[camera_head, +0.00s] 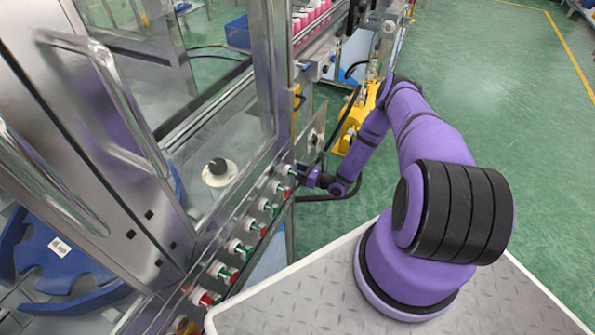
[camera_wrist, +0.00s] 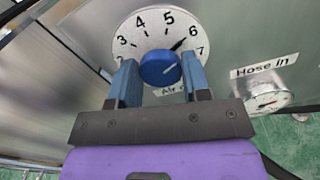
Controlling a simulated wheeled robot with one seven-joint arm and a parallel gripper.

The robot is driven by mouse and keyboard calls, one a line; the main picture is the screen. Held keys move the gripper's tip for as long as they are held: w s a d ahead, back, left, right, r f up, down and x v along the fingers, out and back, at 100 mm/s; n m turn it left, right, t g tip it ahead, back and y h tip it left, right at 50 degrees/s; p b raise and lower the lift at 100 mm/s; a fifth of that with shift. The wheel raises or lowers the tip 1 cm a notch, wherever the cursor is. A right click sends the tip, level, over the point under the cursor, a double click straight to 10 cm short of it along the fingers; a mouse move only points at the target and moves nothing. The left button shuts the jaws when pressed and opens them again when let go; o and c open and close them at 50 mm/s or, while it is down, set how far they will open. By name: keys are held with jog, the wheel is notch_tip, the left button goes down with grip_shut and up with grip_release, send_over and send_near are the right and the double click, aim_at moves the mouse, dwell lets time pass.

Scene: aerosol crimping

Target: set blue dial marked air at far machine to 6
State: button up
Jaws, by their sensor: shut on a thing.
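The blue dial (camera_wrist: 160,68) is a round knob in front of a white scale plate (camera_wrist: 143,31) with black numbers, 2 to 7 in view. Its dark pointer (camera_wrist: 178,44) points up and right, towards the 6. My gripper (camera_wrist: 159,64) is shut on the dial, one blue finger on each side. A label starting with "Air" under the dial is partly hidden by the right finger. In the head view my gripper (camera_head: 317,180) is at the side of the machine, and the dial cannot be made out there.
A gauge (camera_wrist: 268,98) with a "Hose in" label (camera_wrist: 264,66) is to the right of the dial. A row of red and green buttons (camera_head: 240,248) runs along the machine's front edge. A yellow device (camera_head: 355,118) stands behind my arm. Green floor is clear on the right.

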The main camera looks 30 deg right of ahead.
jog(key=shift+m, duration=0.3)
jog(key=o, duration=0.9)
jog(key=shift+d, duration=0.1)
jog(key=v, duration=1)
jog(key=shift+s+d, duration=0.15)
jog(key=shift+s, duration=0.2)
